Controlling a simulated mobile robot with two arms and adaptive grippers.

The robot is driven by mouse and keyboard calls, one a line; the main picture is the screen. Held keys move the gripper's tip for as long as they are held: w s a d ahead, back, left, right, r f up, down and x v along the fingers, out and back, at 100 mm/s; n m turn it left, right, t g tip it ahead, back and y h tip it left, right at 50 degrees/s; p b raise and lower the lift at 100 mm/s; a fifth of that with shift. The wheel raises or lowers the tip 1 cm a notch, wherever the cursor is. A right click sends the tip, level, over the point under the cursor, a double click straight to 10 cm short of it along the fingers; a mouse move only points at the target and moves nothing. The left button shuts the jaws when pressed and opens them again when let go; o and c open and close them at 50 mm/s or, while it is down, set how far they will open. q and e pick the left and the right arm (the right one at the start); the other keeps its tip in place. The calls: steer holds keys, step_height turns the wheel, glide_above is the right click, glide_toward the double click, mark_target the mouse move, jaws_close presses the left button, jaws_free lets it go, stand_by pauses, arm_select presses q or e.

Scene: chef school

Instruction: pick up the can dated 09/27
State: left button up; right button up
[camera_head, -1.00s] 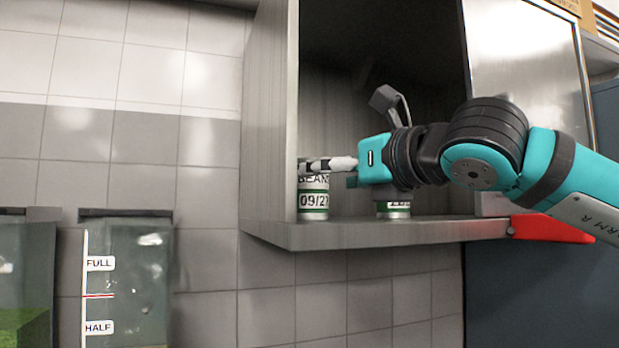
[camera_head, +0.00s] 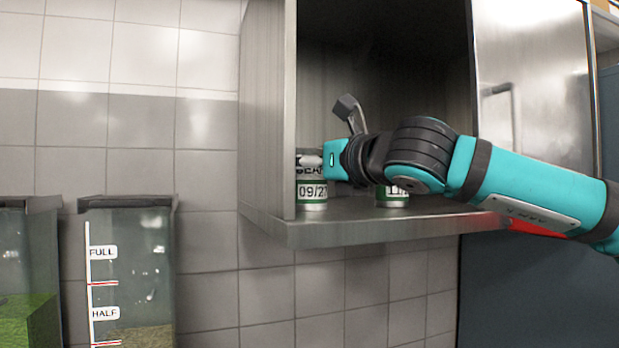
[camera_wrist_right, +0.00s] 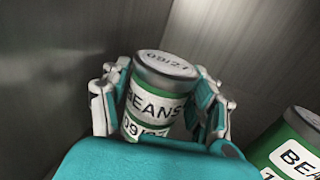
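The can dated 09/27 (camera_head: 311,194) stands upright on the shelf at the left of the open cabinet. It has a green and white label reading BEANS and a silver lid. In the right wrist view the same can (camera_wrist_right: 157,100) shows 09/27 on its lid. My right gripper (camera_head: 310,160) reaches in from the right at the can's upper part. Its fingers in the wrist view (camera_wrist_right: 160,105) lie on both sides of the can, close to it. I cannot tell whether they press on it. My left gripper is not in view.
A second beans can (camera_head: 392,198) stands right of the first, partly hidden by my right arm; it also shows in the wrist view (camera_wrist_right: 294,150). The cabinet's left wall (camera_head: 265,115) is close to the dated can. Clear containers (camera_head: 130,260) stand at lower left.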

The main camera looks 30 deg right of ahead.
steer(key=c, duration=1)
steer(key=shift+o, duration=0.2)
steer(key=shift+r, duration=0.1)
